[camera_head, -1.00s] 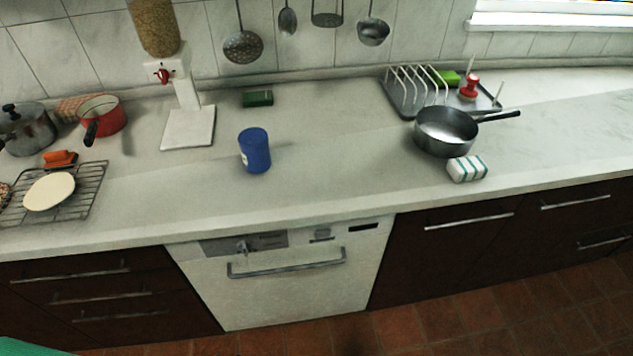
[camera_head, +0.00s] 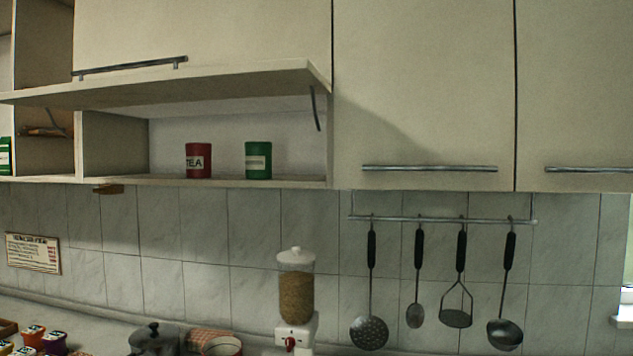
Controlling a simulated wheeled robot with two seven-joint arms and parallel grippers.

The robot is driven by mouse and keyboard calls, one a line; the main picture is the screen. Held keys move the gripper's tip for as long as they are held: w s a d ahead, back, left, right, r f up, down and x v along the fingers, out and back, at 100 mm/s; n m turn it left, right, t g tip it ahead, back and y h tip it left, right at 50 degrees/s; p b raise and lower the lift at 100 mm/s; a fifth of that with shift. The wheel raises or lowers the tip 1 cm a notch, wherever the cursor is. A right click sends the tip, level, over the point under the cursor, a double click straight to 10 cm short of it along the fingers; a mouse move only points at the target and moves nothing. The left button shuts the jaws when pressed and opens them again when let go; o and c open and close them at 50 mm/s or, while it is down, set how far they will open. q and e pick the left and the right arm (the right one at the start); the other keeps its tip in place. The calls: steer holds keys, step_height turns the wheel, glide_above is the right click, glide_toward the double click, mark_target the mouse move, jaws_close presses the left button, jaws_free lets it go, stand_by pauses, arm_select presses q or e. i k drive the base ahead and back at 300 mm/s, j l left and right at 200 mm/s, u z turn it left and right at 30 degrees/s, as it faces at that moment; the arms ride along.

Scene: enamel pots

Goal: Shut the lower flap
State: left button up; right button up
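The lower flap (camera_head: 230,85) of the wall cabinet stands open, sticking out from the cabinet close to level over an open compartment. Its front edge and underside face me. A dark bar handle (camera_head: 130,66) shows just above the flap's front edge; I cannot tell for sure which panel it is fixed to. A dark stay (camera_head: 315,108) hangs at the flap's right end. Inside the compartment stand a red TEA tin (camera_head: 198,160) and a green tin (camera_head: 258,160). Neither of my grippers is in view.
Shut cabinet doors (camera_head: 425,80) are to the right of the flap. Below hang several utensils on a rail (camera_head: 440,219). A grain dispenser (camera_head: 296,295) stands under the cabinet, with a pot (camera_head: 157,338) and jars on the counter to its left.

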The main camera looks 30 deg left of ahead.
mark_target(287, 77)
steer(key=j+u, duration=0.1)
steer(key=u, duration=0.35)
steer(key=j+u, duration=0.15)
steer(key=u, duration=0.3)
steer(key=i+l, duration=0.05)
